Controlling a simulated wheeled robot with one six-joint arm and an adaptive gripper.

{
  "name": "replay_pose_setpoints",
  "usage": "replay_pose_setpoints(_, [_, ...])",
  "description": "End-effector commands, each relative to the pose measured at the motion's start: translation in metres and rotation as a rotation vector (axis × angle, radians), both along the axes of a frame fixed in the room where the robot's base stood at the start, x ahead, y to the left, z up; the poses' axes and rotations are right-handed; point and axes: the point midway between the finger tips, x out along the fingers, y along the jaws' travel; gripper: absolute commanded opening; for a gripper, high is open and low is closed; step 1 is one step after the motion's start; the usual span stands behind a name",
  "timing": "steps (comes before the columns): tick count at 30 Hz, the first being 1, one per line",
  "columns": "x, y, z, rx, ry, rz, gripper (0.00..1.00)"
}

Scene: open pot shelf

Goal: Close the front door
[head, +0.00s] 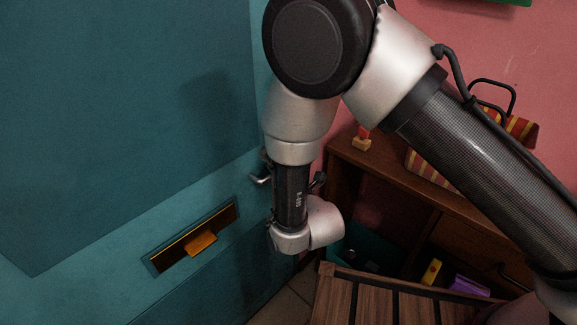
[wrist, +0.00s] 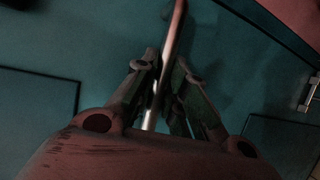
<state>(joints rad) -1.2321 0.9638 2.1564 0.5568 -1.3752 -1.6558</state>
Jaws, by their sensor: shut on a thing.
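The front door (head: 110,110) is a large teal panel filling the left of the head view. It also fills most of the wrist view (wrist: 90,50). A silver door handle (head: 260,180) shows beside my arm near the door's right edge. In the wrist view the handle (wrist: 174,30) runs as a thin bar between the two fingers of my gripper (wrist: 167,68), which is shut on it. In the head view my fingers are hidden behind my wrist. I cannot tell whether the door is fully against its frame.
A brass mail slot (head: 195,243) sits low on the door. To the right stands a brown wooden cabinet (head: 400,185) with a striped bag (head: 430,168) on top. A slatted wooden bench (head: 365,298) stands in front, close to my arm. Little floor (head: 285,305) shows.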

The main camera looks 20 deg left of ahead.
Motion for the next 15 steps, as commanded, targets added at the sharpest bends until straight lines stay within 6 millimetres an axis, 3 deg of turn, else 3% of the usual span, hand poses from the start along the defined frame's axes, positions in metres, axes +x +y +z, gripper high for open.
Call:
replay_pose_setpoints(11, [-0.0058,-0.0031,-0.004,-0.012,0.006,-0.004,0.0])
replay_pose_setpoints(12, [-0.0058,-0.0035,-0.0043,-0.013,0.007,-0.004,0.21])
replay_pose_setpoints(15, [-0.0054,-0.0028,-0.0038,-0.012,0.005,-0.004,0.35])
